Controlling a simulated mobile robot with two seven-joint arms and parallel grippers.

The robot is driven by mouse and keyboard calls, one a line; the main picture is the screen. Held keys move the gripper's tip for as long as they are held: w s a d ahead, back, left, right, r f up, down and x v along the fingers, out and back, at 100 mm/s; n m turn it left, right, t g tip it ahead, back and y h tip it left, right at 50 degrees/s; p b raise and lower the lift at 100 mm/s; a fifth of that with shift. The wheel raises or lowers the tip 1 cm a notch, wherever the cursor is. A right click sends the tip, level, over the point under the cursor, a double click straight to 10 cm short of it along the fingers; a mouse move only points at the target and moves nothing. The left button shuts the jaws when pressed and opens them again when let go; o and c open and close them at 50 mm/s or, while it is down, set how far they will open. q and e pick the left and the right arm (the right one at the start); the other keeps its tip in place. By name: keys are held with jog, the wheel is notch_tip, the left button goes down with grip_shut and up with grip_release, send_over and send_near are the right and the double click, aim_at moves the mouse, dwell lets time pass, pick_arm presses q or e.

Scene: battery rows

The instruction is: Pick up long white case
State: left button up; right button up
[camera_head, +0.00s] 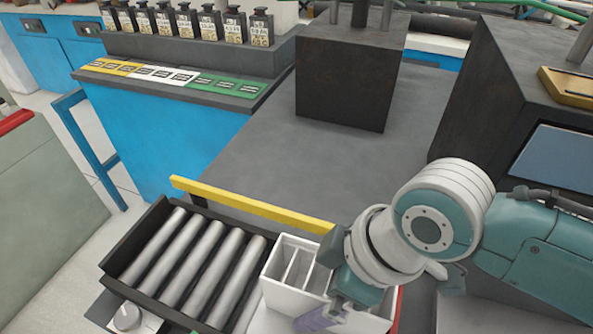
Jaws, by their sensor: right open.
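A long white case (285,290) with upright dividers and open compartments stands at the lower middle, just right of the roller tray. Its right part is hidden behind my right arm and gripper. My right gripper (325,313) comes in from the right and points down over the front of the case. It is open, and a purple finger shows near the case's front wall. I cannot tell whether it touches the case. My left gripper is not in view.
A dark tray with several metal rollers (206,262) lies left of the case. A yellow bar (250,206) runs behind both. A blue bench (170,130) with several black battery-like units stands at the back left.

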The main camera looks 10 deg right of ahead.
jog(key=shift+c, duration=0.4)
jog(key=c, duration=1.5)
